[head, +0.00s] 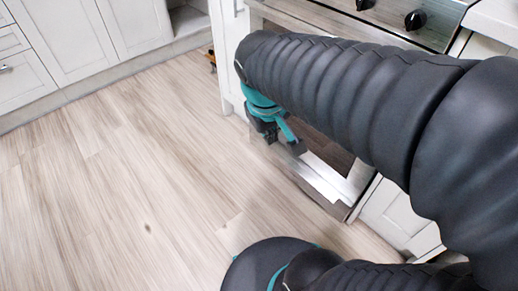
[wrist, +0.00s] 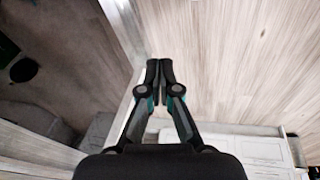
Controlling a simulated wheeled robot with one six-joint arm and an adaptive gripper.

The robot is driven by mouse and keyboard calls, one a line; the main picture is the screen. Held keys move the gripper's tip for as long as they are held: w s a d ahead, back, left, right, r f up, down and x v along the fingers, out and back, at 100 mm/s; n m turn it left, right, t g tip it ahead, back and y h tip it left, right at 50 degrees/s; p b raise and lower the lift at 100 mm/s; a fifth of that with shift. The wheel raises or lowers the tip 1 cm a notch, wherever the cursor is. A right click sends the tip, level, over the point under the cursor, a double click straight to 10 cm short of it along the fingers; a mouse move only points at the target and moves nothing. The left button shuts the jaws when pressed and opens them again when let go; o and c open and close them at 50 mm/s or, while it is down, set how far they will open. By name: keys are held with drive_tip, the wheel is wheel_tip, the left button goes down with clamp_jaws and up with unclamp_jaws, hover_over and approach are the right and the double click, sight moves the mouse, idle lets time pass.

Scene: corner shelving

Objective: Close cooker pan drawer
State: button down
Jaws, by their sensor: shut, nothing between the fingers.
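The cooker (head: 300,22) stands at the upper right of the head view. Low on its front, a bright steel strip (head: 325,178) looks like the edge of the pan drawer; my arm hides much of it, and I cannot tell how far the drawer stands out. My gripper (head: 297,147) is shut and empty, pointing down beside this strip; contact is unclear. In the wrist view its fingertips (wrist: 159,66) are together, just right of a pale steel edge (wrist: 122,32). Left of that edge is a dark surface with a black round patch (wrist: 23,70).
White cabinets (head: 75,40) with a drawer stack line the upper left. Another white cabinet (head: 405,215) stands right of the cooker. The wooden floor (head: 110,190) is clear in front. A small orange and dark thing (head: 211,60) lies by the far corner.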

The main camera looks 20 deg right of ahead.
drive_tip(key=w+d+f+n+g+h+b, duration=0.15)
drive_tip(key=w+f+n+h, duration=0.35)
drive_tip(key=w+f, duration=0.5)
drive_tip(key=w+d+f+n+g+h, duration=0.1)
drive_tip(key=w+f+n+g+h, duration=0.3)
drive_tip(key=w+f, duration=0.6)
drive_tip(key=n+t+h, duration=0.6)
drive_tip(key=n+t, duration=0.3)
drive_tip(key=n, duration=0.2)
approach(267, 148)
drive_tip(key=x, duration=0.7)
